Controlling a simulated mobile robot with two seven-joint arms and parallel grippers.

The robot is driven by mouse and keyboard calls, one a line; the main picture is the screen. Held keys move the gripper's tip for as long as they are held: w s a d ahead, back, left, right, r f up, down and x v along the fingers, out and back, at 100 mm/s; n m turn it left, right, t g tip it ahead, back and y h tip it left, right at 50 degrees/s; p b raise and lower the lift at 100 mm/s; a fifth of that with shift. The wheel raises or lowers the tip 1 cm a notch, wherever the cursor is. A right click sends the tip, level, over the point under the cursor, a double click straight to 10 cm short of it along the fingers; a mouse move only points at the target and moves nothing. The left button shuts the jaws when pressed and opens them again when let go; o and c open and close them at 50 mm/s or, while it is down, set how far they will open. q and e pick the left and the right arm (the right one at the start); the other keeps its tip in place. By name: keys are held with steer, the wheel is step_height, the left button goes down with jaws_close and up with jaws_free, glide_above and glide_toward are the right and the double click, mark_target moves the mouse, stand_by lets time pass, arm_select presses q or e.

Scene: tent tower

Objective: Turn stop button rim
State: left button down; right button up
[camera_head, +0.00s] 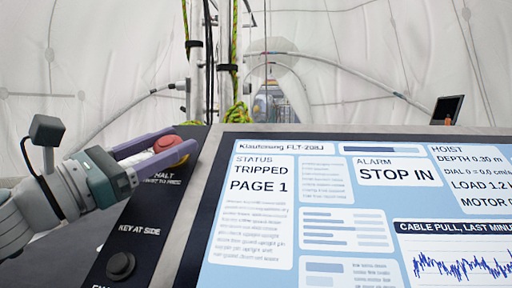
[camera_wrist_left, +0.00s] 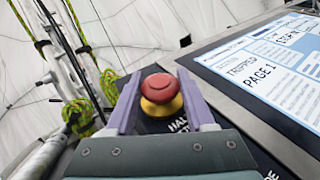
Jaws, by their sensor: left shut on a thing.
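The stop button (camera_head: 168,143) is red with a yellow base and sits on the dark panel strip left of the screen, above the label "HALT". It also shows in the left wrist view (camera_wrist_left: 160,88), a red mushroom head over a yellow collar. My left gripper (camera_head: 172,148) comes in from the left with its purple fingers on either side of the button. In the left wrist view the two fingers (camera_wrist_left: 160,92) flank the red head and are shut on it. Part of the button's base is hidden by the fingers in the head view. My right gripper is not in view.
The console screen (camera_head: 262,250) reads "TRIPPED", "PAGE 1" and "STOP IN". A black round knob (camera_head: 121,265) sits lower on the panel under "KEY AT SIDE". Poles with green-yellow rope (camera_head: 236,113) stand behind the console. White tent walls surround the place.

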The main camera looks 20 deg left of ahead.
arm_select(q)
steer(key=shift+f+m+g+h+b, duration=0.1)
steer(key=shift+m+g+h+b, duration=0.4)
steer(key=shift+m+g+h, duration=0.85)
steer(key=shift+m+h, duration=0.35)
steer(key=shift+h, duration=0.1)
steer(key=shift+c, duration=1.3)
jaws_free()
steer(key=b+v, duration=0.1)
steer(key=v, duration=0.9)
steer(key=shift+b, duration=0.3)
